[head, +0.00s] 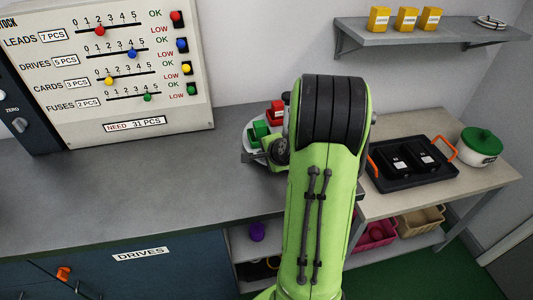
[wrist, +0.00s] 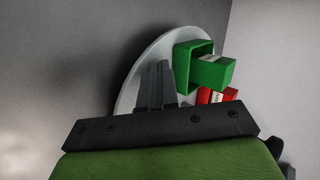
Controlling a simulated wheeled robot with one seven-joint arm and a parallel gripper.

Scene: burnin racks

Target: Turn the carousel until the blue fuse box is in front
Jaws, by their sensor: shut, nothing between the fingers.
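The carousel (wrist: 131,82) is a pale round disc on the grey counter, partly hidden behind my arm in the head view; its rim shows there too (head: 247,142). A green fuse box (wrist: 190,62) and a red box (wrist: 217,96) stand on it. The green box (head: 261,129) and red box (head: 277,108) also show in the head view. No blue fuse box is visible in either view. My gripper (wrist: 155,85) is shut and empty, its fingers over the disc to the left of the green box. I cannot tell whether they touch the disc.
A stock board (head: 120,70) stands at the left back of the counter (head: 130,200). At right, a table holds a black tray (head: 385,180) with dark boxes and a green-lidded pot (head: 481,147). A wall shelf (head: 430,36) holds yellow boxes. The counter's left middle is clear.

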